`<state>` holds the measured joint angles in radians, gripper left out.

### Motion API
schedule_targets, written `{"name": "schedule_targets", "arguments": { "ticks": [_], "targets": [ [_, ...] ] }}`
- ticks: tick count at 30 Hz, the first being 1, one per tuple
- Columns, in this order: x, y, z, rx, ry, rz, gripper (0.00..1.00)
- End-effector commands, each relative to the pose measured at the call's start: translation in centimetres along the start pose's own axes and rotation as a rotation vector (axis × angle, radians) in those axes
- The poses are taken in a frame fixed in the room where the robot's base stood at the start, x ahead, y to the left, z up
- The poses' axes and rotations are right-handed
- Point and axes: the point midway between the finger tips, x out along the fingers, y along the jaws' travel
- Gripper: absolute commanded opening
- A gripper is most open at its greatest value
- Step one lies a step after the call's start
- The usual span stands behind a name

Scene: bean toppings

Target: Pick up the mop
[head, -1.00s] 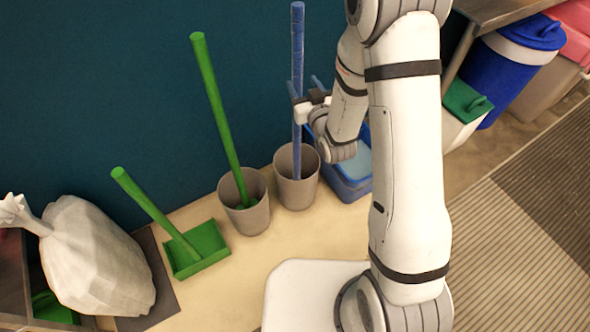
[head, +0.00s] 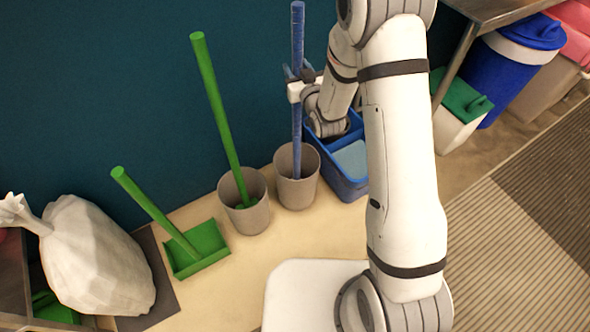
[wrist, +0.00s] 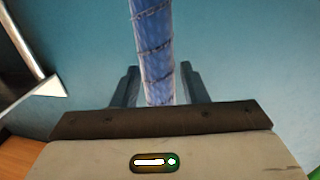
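A long blue handle (head: 298,35), which I take to be the mop, stands nearly upright in the right grey bucket (head: 297,192). Its lower end is hidden inside the bucket. My gripper (head: 299,76) is at the handle's middle height, with the handle between its fingers. In the wrist view the blue handle (wrist: 154,50) rises between my two dark fingers (wrist: 158,88). The fingers stand apart, one on each side, with a small gap showing beside the handle. The gripper looks open around it.
A green-handled tool (head: 215,105) stands in the left grey bucket (head: 248,221). A green dustpan (head: 200,250) lies further left, beside a white bag (head: 95,260). A blue caddy (head: 345,185) is right of the buckets. The dark wall (head: 90,90) is close behind.

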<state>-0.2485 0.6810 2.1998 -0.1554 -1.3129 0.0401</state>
Motion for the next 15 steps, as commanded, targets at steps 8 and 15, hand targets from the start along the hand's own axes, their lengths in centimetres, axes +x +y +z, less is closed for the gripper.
{"name": "schedule_targets", "arguments": {
  "ticks": [8,15],
  "targets": [
    [-0.02,0.01,-0.01,0.0,0.0,0.0,0.17],
    [0.01,0.03,-0.13,0.0,0.003,0.0,0.04]
  ]
}}
